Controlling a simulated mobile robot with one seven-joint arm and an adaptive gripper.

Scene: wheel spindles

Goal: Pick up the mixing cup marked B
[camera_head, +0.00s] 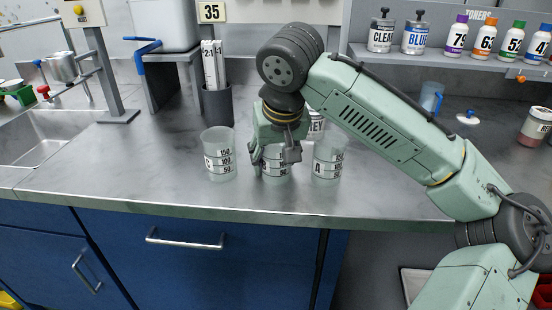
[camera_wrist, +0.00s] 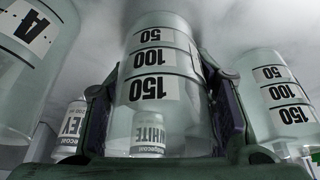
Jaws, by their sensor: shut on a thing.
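Three clear mixing cups with black-and-white scales stand in a row near the counter's front edge. My gripper (camera_head: 273,158) points down at the middle cup (camera_head: 277,174), with a finger on each side, shut on it. The middle cup's letter is covered by a finger and I cannot read it. The right cup (camera_head: 327,166) is marked A; the left cup (camera_head: 220,160) has a letter too small to read surely. In the wrist view the middle cup (camera_wrist: 158,65) fills the space between my gripper's fingers (camera_wrist: 160,110), the A cup (camera_wrist: 30,75) at left. The middle cup looks upright, at counter level.
The side cups stand close to my fingers. A can (camera_head: 316,126) ending in "EY" stands behind, between the middle and right cups. The counter (camera_head: 130,165) is clear to the left.

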